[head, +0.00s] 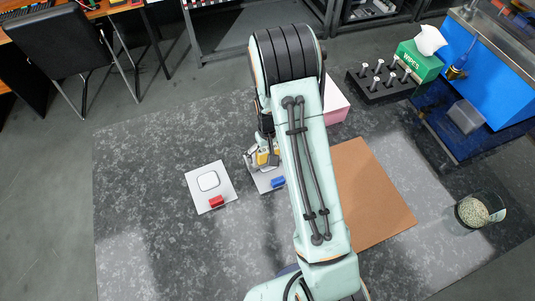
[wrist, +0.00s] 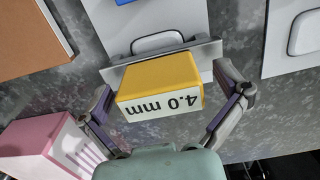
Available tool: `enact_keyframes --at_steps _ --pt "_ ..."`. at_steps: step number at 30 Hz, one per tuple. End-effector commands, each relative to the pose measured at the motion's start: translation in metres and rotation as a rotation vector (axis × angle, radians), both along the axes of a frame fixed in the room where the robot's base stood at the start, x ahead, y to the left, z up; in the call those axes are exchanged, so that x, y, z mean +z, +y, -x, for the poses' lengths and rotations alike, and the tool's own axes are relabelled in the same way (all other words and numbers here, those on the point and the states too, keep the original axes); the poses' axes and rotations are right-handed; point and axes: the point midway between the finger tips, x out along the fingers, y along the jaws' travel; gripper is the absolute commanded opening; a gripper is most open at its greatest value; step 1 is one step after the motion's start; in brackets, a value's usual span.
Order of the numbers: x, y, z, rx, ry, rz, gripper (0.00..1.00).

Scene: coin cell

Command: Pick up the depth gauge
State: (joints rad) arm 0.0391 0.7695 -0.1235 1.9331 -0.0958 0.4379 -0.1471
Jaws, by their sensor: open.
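The depth gauge (wrist: 150,84) is a yellow block marked "4.0 mm" with a grey crossbar at its far side. In the wrist view it is in the middle; in the head view its yellow part (head: 265,157) shows beside my arm. My gripper (wrist: 172,93) is open, with one finger on each side of the yellow block and a visible gap to each. In the head view my gripper (head: 261,156) is low over the table and partly hidden by my arm. The crossbar lies at or over a white plate (wrist: 101,35); contact is unclear.
A white plate with a red block (head: 217,201) lies left of the gauge. A blue block (head: 277,182) is on the nearer plate. A brown mat (head: 375,200), pink box (head: 336,104), black tool rack (head: 385,86) and glass of beads (head: 474,211) are to the right. The left table is clear.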

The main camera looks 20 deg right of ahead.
Motion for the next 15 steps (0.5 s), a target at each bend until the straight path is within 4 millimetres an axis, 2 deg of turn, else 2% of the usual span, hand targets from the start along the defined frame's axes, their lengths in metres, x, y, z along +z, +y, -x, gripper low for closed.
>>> enact_keyframes --at_steps 2,5,9,15 --pt "0.0002 0.0000 0.0000 0.000 0.000 0.000 0.98" --pt "0.0003 0.0000 0.0000 0.000 0.000 0.000 0.70" --pt "0.0003 0.0000 0.0002 0.000 0.001 0.000 0.26" --pt "0.0003 0.0000 0.0003 0.000 0.001 0.000 0.26"
